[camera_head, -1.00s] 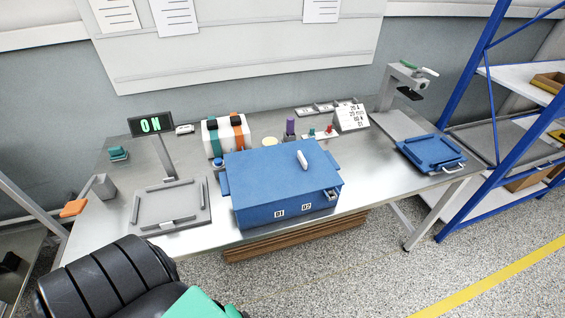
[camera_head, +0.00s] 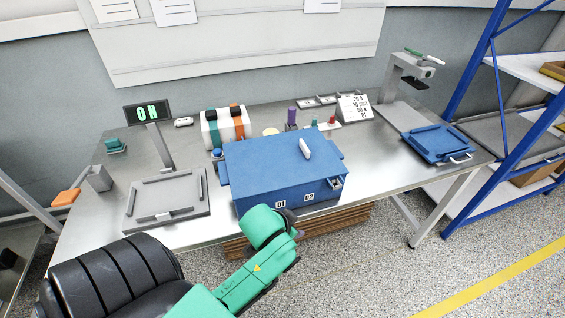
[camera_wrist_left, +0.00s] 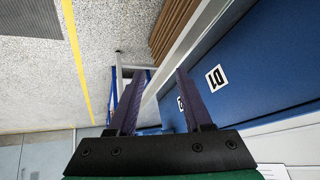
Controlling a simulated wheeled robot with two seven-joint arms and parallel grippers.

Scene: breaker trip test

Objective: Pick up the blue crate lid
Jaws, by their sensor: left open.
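The blue crate (camera_head: 262,195) stands on the workbench, with the labels 01 and 02 on its front. Its flat blue lid (camera_head: 255,162) lies on top and carries a white upright handle (camera_head: 305,148) right of the middle. My left arm reaches in from below, with its green wrist in front of the crate. In the left wrist view my left gripper (camera_wrist_left: 157,75) is open, with nothing between its purple fingers. The crate's blue front (camera_wrist_left: 250,75) shows to the right of the fingers. The fingertips are hidden in the head view. My right gripper is not in view.
A grey tray-like fixture (camera_head: 143,208) lies left of the crate, below the ON display (camera_head: 148,113). A blue tray-like piece (camera_head: 428,145) lies at the right. Blue shelving (camera_head: 476,70) stands beyond the bench.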

